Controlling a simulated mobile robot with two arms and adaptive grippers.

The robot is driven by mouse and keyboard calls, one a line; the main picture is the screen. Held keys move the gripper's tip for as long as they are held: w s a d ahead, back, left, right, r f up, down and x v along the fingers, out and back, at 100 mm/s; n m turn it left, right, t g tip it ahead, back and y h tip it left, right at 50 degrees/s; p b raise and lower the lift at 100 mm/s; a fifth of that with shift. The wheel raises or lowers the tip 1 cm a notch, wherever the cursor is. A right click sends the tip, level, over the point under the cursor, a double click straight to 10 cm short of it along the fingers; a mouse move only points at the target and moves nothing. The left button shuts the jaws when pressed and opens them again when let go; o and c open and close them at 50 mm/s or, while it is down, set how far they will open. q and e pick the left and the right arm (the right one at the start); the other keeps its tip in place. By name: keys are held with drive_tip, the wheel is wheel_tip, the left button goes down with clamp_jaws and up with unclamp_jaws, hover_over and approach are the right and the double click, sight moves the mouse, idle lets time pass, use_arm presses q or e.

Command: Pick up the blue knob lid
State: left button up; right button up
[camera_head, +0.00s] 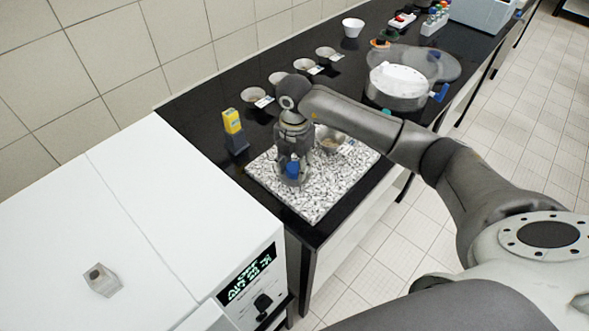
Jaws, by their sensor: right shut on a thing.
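My right gripper (292,180) points down over the speckled stone slab (325,198) on the black bench. It is shut on the blue knob lid (293,167), whose blue part shows between the fingers. Most of the lid is hidden by the gripper, and I cannot tell whether it is clear of the slab. My left gripper is not in view.
A metal bowl (335,143) is on the slab just right of the gripper. A yellow-topped device (232,121) stands left of the slab. Several small bowls line the back. A round sieve pan (398,88) is at the right; a white machine (150,220) fills the left.

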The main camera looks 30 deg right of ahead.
drive_tip(key=shift+s+d+r+b, duration=0.15)
drive_tip(key=shift+r+b, duration=0.2)
drive_tip(key=shift+r, duration=0.3)
drive_tip(key=shift+s+r+b, duration=0.1)
drive_tip(key=shift+r+b, duration=0.2)
drive_tip(key=shift+r, duration=0.3)
drive_tip(key=s+d+r+b, duration=0.3)
drive_tip(key=s+r, duration=0.6)
drive_tip(key=s, duration=0.4)
drive_tip(key=shift+d+r+b, duration=0.25)
drive_tip(key=shift+b, duration=0.25)
